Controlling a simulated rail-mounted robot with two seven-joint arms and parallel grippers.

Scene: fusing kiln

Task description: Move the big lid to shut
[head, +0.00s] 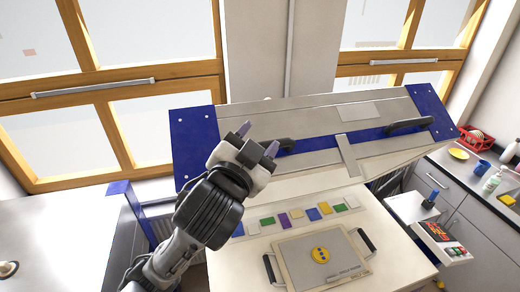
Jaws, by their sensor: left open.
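The big lid (366,107) is a wide grey panel with blue end plates. It stands raised and tilted above the pale kiln body (395,240), so the kiln is open. Two dark handles sit on its front: a left handle (286,145) and a right handle (408,126). My left gripper (257,139) is open in front of the lid's left part, with its fingers pointing up toward the left handle. I cannot tell whether a finger touches that handle. The gripper hides some of the lid's lower left. My right gripper is out of view.
A tray (296,262) with two dark handles and a yellow disc (320,255) lies on the kiln front, below a row of coloured tiles (296,214). A control box (442,243) stands at the right. The right counter holds a red basket and bottles. The left counter (50,245) is mostly clear.

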